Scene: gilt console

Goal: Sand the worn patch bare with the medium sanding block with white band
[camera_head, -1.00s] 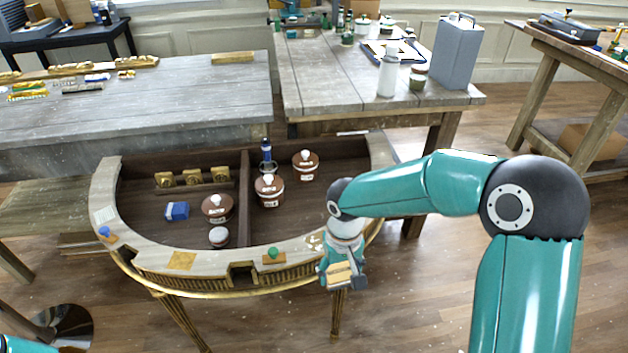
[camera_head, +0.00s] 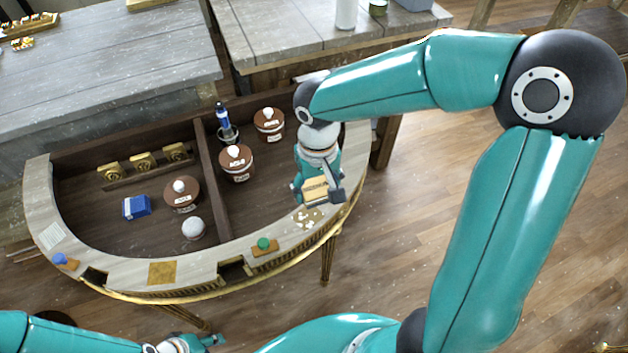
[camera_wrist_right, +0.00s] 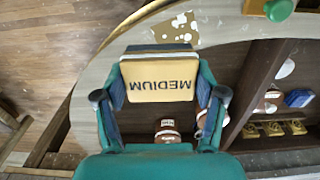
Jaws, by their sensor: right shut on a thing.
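My right gripper (camera_head: 318,190) is shut on the medium sanding block (camera_head: 315,190), a tan block whose face reads MEDIUM in the right wrist view (camera_wrist_right: 160,82). The block hangs beside the patch, toward the console's inside; contact is not clear. My left gripper (camera_head: 190,344) is at the bottom edge, its jaws unclear.
A green-knobbed block (camera_head: 265,246) and a blue-knobbed block (camera_head: 64,261) sit on the rim, with a gold square (camera_head: 161,273) between them. Lidded brown pots (camera_head: 237,164), a blue box (camera_head: 136,207) and a blue-topped bottle (camera_head: 225,122) stand inside the console. Workbenches (camera_head: 110,70) stand behind.

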